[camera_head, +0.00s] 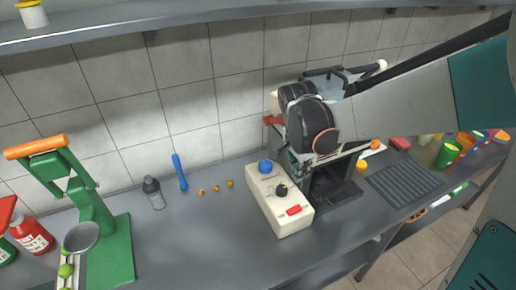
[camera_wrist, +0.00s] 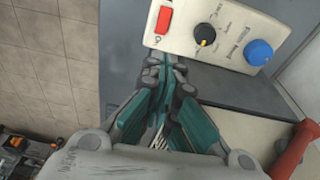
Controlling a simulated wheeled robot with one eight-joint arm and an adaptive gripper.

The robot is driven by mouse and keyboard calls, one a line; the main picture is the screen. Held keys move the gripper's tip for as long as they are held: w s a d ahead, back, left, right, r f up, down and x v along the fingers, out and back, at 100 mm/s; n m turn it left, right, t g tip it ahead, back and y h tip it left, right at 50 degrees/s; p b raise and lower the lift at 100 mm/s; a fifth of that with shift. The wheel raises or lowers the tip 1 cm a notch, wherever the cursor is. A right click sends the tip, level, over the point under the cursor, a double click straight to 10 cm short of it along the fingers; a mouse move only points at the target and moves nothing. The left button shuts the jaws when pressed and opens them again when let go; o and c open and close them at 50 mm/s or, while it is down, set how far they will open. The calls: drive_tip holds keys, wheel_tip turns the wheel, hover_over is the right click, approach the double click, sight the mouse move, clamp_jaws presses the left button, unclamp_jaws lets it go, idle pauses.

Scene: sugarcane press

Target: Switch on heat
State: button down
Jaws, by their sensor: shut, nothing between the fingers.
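A cream control box (camera_head: 276,212) sits on the grey counter, with a red switch (camera_head: 294,210), a black knob (camera_head: 281,190) and a blue knob (camera_head: 265,166) on its top. In the wrist view the same red switch (camera_wrist: 164,20), black knob with a yellow mark (camera_wrist: 204,35) and blue knob (camera_wrist: 258,52) show at the top. My gripper (camera_wrist: 171,62) is shut and empty. In that view its fingertips lie just below the box's edge, nearest the red switch and black knob; I cannot tell the exact gap. In the head view my dark wrist hides the fingers.
A machine partly hidden by my arm stands beside the box. A green press with an orange handle (camera_head: 36,146), a grey bottle (camera_head: 153,192) and a blue stick (camera_head: 179,171) stand left. A drain grid (camera_head: 404,183) and coloured cups lie right.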

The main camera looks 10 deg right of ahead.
drive_tip(key=b, duration=0.4)
approach(303, 205)
drive_tip(key=f, duration=0.5)
drive_tip(key=shift+w+d, duration=0.15)
drive_tip(key=shift+d, duration=0.2)
idle(0.3)
drive_tip(key=shift+w+d+f+g+y+b, duration=0.1)
drive_tip(key=shift+d+f+g+y+b, duration=0.25)
drive_tip(key=shift+f+y+b, duration=0.3)
drive_tip(key=shift+a, duration=0.1)
drive_tip(key=shift+r, duration=0.15)
drive_tip(key=shift+r+p, duration=0.55)
drive_tip(key=shift+r, duration=0.15)
